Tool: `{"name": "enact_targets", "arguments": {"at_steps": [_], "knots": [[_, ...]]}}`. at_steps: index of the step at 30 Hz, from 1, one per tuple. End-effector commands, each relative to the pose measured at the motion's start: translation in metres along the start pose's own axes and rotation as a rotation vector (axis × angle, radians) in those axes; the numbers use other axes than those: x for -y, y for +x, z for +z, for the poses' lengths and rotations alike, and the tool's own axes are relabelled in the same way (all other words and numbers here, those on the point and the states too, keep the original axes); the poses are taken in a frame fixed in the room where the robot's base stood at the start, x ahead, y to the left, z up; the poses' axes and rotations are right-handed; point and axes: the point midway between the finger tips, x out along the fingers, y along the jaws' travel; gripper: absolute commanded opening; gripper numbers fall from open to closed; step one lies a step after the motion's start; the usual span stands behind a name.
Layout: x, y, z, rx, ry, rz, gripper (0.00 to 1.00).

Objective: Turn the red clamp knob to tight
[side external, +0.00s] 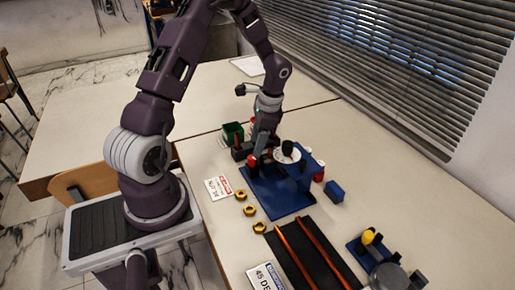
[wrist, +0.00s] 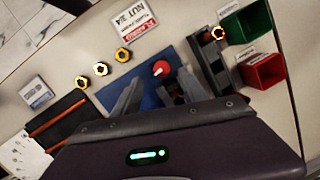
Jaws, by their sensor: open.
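The red clamp knob (wrist: 160,68) is round with a white mark on top. It sits on the blue base plate (wrist: 148,93) of the rig and is in plain sight in the wrist view. My gripper (wrist: 157,92) is open, with its two grey fingers spread below the knob in that picture and nothing between them. In the side view my gripper (side external: 261,148) is down over the rig, close to a small red part (side external: 252,161) that looks like the knob. I cannot tell there whether they touch. The blue plate (side external: 282,198) also shows there.
A white dial (side external: 287,153) stands close to the right of my gripper. Several yellow nuts (wrist: 101,69) lie beside the plate. Green (wrist: 247,24) and red (wrist: 264,70) bins stand at the right of the wrist view. A black mat (side external: 310,255) holds copper-coloured rods.

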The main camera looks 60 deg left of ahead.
Motion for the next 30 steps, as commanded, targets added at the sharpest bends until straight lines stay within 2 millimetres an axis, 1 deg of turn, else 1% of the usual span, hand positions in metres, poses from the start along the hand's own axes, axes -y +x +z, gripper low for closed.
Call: {"name": "enact_targets", "arguments": {"at_steps": [1, 3, 6, 7, 10, 15, 18, 21, 27, 28, 30], "knots": [[0.004, 0.000, 0.007, -0.049, -0.167, 0.032, 0.51], [0.006, -0.002, 0.011, -0.113, -0.392, 0.074, 0.51], [0.009, -0.004, 0.013, -0.163, -0.585, 0.114, 0.51], [0.009, -0.002, 0.013, -0.170, -0.611, 0.120, 0.51], [0.007, 0.013, 0.009, -0.172, -0.628, 0.126, 0.51], [0.005, 0.046, 0.003, -0.170, -0.624, 0.124, 0.51], [0.005, 0.058, 0.000, -0.171, -0.624, 0.122, 0.51], [0.005, 0.064, -0.001, -0.172, -0.626, 0.122, 0.51], [0.005, 0.064, -0.001, -0.172, -0.625, 0.121, 0.51], [0.005, 0.064, -0.001, -0.172, -0.625, 0.121, 0.47], [0.005, 0.064, -0.001, -0.172, -0.625, 0.121, 0.33]]}}
